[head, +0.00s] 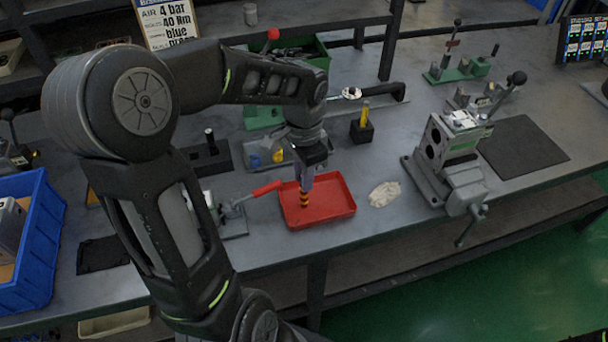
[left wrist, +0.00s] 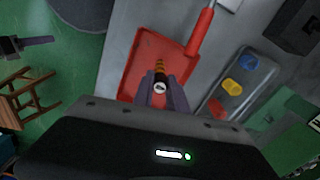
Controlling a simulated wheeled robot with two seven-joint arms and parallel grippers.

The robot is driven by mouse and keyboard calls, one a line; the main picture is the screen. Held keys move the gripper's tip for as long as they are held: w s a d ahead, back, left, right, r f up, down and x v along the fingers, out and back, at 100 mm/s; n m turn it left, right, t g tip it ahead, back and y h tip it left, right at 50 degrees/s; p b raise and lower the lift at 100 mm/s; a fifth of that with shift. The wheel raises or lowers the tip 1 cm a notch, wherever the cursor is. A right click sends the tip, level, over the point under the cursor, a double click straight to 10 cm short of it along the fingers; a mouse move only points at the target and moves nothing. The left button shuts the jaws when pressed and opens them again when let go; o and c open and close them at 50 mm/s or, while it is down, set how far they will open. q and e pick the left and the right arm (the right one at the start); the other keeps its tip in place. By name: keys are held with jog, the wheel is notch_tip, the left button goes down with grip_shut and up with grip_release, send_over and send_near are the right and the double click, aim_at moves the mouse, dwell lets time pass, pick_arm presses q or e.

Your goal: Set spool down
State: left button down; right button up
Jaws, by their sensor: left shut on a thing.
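My left gripper (head: 305,180) points down over the red tray (head: 338,207) on the workbench. It is shut on the spool (head: 304,198), a slim upright piece with orange and dark bands. The spool's lower end is over the tray floor; I cannot tell whether it touches. In the left wrist view the spool (left wrist: 159,77) stands out between the fingertips (left wrist: 162,88), with a pale round end facing the camera and the red tray (left wrist: 150,35) behind it. My right gripper is not in view.
A red-handled clamp (head: 265,189) stands just left of the tray. A clear tray with blue and yellow parts (head: 262,158) lies behind. A crumpled cloth (head: 384,194) lies right of the tray, then a vise with a valve block (head: 447,150). A blue bin (head: 35,240) stands far left.

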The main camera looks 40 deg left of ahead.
pick_arm(q)
jog(key=shift+f, duration=0.2)
jog(key=c, duration=1.3)
grip_release()
jog(key=shift+c, duration=0.2)
jog(key=shift+r, duration=0.15)
notch_tip(320, 180, up, 12)
